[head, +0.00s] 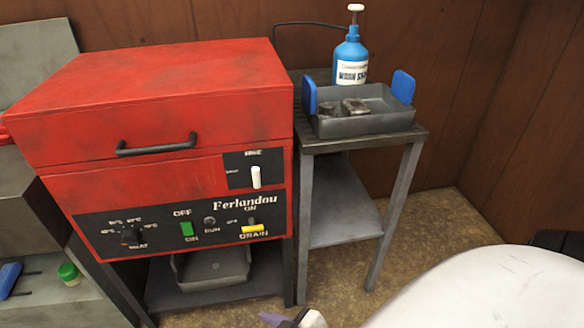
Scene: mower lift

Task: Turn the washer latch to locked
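The red washer (160,95) stands at centre left with its lid down. Its latch is a white lever (256,177) on a small dark plate (238,172) at the right of the front face. The lever points roughly straight up and down. The small lettering around it is too blurred to read surely. A purple and white tip (290,319), which seems part of my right gripper, shows at the bottom edge, well below and apart from the latch. Its fingers are mostly cut off. My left gripper is not in view.
A lower panel (150,250) carries a dial, a green switch (187,229) and a yellow drain lever (252,228). A metal table (420,135) on the right holds a grey tray (365,124) with blue handles and a blue pump bottle (350,60). Space before the latch is clear.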

